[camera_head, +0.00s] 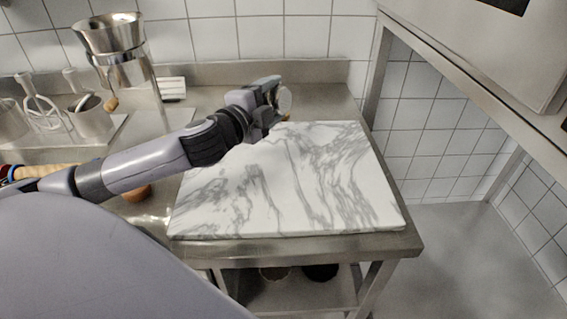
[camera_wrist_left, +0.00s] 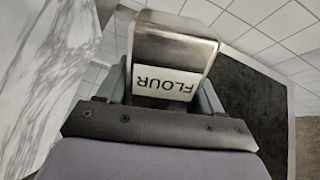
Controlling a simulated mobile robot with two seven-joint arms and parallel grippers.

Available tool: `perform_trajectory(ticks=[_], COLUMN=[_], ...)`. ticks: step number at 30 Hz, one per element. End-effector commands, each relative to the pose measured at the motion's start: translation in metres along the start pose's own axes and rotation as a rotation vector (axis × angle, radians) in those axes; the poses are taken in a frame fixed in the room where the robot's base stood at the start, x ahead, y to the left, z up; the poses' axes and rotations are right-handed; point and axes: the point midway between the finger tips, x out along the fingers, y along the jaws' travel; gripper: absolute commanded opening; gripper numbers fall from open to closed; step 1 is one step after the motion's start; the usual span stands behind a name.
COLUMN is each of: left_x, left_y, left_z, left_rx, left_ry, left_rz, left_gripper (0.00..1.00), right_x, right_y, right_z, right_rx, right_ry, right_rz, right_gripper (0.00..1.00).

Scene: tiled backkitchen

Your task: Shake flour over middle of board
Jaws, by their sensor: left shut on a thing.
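The flour shaker is a metal can with a white FLOUR label (camera_wrist_left: 163,82), held between the fingers of my left gripper (camera_wrist_left: 163,95) in the left wrist view. In the head view my left gripper (camera_head: 272,98) is over the back edge of the board, left of its middle. Only a pale round end of the shaker (camera_head: 285,100) shows there; the rest is hidden by the gripper. The board (camera_head: 310,185) is a white, grey-veined marble slab, flat on the steel table, with no flour visible on it. It also fills the left of the wrist view (camera_wrist_left: 40,75). My right gripper is out of view.
A brown round thing (camera_head: 136,194) is partly hidden under my left arm. A tiled wall is behind; a steel shelf frame (camera_head: 470,80) stands at right.

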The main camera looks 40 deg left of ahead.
Motion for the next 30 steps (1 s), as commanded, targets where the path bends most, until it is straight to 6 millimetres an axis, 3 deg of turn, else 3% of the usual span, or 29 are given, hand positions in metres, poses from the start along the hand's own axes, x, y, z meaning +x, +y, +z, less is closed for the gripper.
perform_trajectory(ticks=[8,21,25,30], left_x=[-0.001,-0.002,-0.002,-0.002], left_y=[-0.009,-0.032,-0.035,-0.036], left_z=[-0.002,-0.007,-0.007,-0.007], left_rx=[-0.239,-1.084,-1.206,-1.223], left_ry=[0.016,0.074,0.082,0.083], left_rz=[-0.001,-0.004,-0.003,-0.003], left_gripper=[0.30,0.30,0.30,0.30], right_x=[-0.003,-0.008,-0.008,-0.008], right_y=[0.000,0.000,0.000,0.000], right_z=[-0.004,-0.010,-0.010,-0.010], right_rx=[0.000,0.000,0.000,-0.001], right_ry=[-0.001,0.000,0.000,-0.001], right_rz=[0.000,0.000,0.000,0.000], right_gripper=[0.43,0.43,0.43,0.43])
